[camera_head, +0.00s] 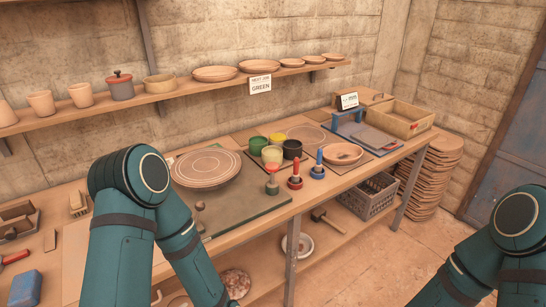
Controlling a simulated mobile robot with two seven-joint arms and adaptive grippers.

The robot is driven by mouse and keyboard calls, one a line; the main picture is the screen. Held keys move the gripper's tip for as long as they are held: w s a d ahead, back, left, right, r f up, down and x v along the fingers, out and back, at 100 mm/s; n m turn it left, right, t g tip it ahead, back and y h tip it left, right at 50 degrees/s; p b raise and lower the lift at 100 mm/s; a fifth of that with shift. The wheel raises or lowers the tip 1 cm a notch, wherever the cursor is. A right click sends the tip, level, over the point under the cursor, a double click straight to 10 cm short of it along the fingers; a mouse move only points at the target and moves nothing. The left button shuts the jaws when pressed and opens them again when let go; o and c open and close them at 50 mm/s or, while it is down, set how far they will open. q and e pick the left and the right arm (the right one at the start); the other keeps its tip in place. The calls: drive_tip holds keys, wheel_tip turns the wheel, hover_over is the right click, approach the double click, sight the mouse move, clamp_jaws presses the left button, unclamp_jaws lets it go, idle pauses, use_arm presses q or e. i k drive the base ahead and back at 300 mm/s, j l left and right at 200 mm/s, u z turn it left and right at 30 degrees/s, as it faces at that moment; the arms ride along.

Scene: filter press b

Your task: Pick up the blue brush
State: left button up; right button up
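The blue brush (318,165) stands upright near the front edge of the long wooden workbench. It is the rightmost of a row of three similar upright items. A red one (295,176) stands just left of it, and a dull green one (272,181) stands further left. Nothing covers the blue brush. My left arm bends down across the left part of the bench, well left of the brush. My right arm is at the lower right corner, away from the bench. Neither gripper shows in the picture.
Behind the brushes are a green cup (258,145), a yellow cup (277,139) and a black cup (292,149). A shallow bowl (343,153) is right of the blue brush. A round plate (206,167) lies left. A wall shelf (180,95) holds pottery. A grey crate (368,196) sits below.

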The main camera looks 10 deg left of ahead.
sight(318, 166)
drive_tip(key=i+l+u, duration=0.25)
drive_tip(key=i+l, duration=0.85)
